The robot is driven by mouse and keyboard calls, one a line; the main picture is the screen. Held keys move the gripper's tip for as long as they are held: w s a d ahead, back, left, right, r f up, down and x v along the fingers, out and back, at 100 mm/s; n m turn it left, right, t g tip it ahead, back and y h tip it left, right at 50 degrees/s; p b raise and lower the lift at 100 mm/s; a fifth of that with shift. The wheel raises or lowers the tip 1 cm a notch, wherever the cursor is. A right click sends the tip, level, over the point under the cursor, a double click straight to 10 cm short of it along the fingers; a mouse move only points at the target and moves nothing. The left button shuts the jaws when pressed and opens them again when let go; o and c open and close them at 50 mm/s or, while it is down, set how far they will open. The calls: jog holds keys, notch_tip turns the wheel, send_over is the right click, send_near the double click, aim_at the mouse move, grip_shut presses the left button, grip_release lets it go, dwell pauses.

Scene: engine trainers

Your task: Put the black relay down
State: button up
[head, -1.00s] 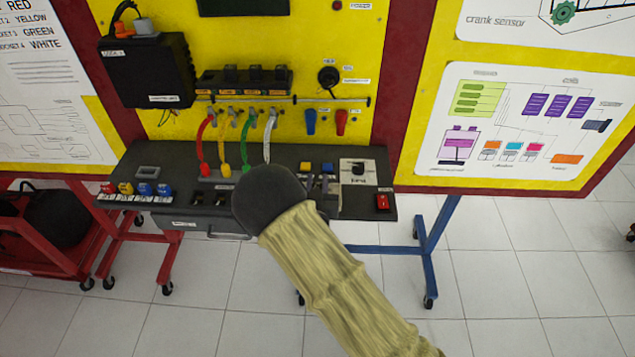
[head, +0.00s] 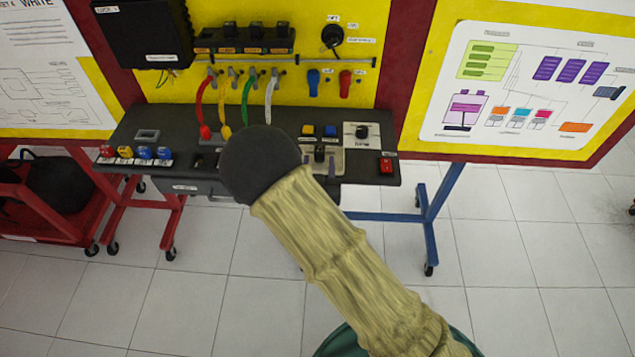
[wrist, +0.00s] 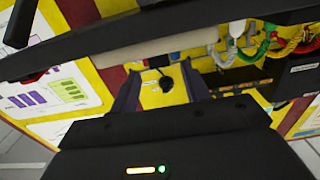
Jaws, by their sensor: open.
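A small black block (head: 320,152), which looks like the black relay, is at a pale plate (head: 337,158) on the dark bench, below the yellow and blue buttons. My gripper (head: 320,164) reaches over the bench front with its fingers apart on either side of that block. My dark wrist hides the palm and part of the bench in the head view. In the wrist view my gripper (wrist: 160,98) is open, with the yellow panel visible between its fingers. I cannot clearly make out the relay there, or whether a finger touches it.
The bench (head: 375,180) carries a rotary switch (head: 362,132) and a red rocker switch (head: 386,165) to the right. Coloured cables (head: 246,100) rise to the yellow panel on the left. More black relays (head: 256,32) stand on a panel shelf.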

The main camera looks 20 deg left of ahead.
jog(key=b+v, duration=0.1)
jog(key=v, duration=0.4)
jog(key=shift+s, duration=0.15)
jog(key=shift+d, duration=0.1)
dwell(0.4)
jog(key=w+d+r+m+g+h+p, duration=0.1)
jog(key=w+d+m+g+h, duration=0.1)
jog(key=d+g, duration=0.35)
jog(key=w+d+r+m+g+h+p, duration=0.1)
jog(key=w+d+r+g+p, duration=0.15)
jog(key=d, duration=0.55)
jog(key=s+d+r+g, duration=0.3)
jog(key=s+d, duration=0.3)
jog(key=d, duration=0.2)
jog(key=s+d+r+g+h+p, duration=0.1)
jog(key=s+d+r+g, duration=0.2)
jog(key=s+d+r, duration=0.2)
jog(key=s+d, duration=0.2)
jog(key=d, duration=0.1)
jog(key=shift+d+g+p, duration=0.3)
jog(key=shift+d+g, duration=0.1)
